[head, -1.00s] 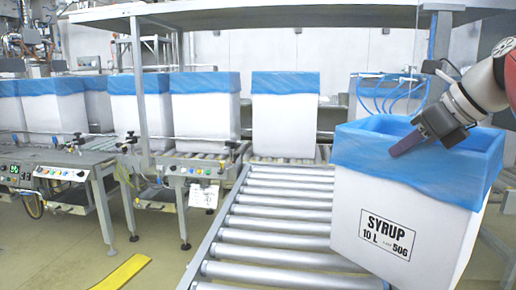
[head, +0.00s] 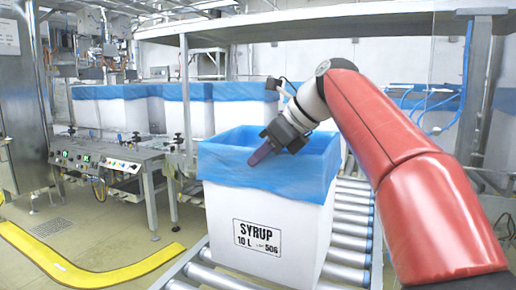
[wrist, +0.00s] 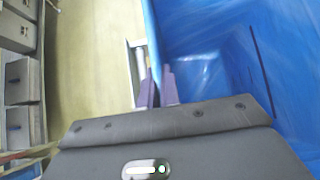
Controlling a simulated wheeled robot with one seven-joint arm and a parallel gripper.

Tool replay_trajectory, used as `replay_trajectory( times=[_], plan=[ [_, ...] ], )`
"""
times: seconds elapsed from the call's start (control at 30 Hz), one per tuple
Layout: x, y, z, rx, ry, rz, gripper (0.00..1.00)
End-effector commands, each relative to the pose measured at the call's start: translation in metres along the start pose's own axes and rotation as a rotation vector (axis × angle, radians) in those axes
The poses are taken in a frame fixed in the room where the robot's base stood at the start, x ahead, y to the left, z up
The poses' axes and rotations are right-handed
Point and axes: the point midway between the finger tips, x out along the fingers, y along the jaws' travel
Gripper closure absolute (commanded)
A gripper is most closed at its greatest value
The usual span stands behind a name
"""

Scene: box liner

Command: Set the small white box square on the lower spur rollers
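The small white box (head: 265,215), marked "SYRUP 10 L", has a blue liner folded over its open top. It is over the lower spur rollers (head: 350,228) in the head view and covers much of them. Whether its base rests on them or hangs just above is hidden. My gripper (head: 259,156) is at the box's front rim, angled down and left. In the wrist view, the fingers (wrist: 158,88) straddle the blue-lined wall (wrist: 153,35) with a narrow gap, apparently closed on it. The box looks nearly upright; its squareness to the rollers is unclear.
Several other blue-lined white boxes (head: 185,108) stand on the line behind. A control-panel bench (head: 105,160) is at the left. A yellow floor strip (head: 85,278) curves at the lower left. An overhead shelf (head: 290,28) spans the back.

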Motion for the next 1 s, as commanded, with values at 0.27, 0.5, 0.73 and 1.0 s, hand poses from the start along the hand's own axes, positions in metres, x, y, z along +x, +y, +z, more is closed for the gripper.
replay_trajectory(
  times=[0.27,0.5,0.73,1.0],
  plan=[
    [0.025,0.002,-0.026,-0.002,-0.003,-0.003,1.00],
    [0.038,0.003,-0.038,-0.001,-0.002,-0.002,1.00],
    [0.046,0.004,-0.046,-0.003,-0.002,-0.002,1.00],
    [0.047,0.004,-0.047,-0.002,-0.003,-0.003,1.00]
  ],
)
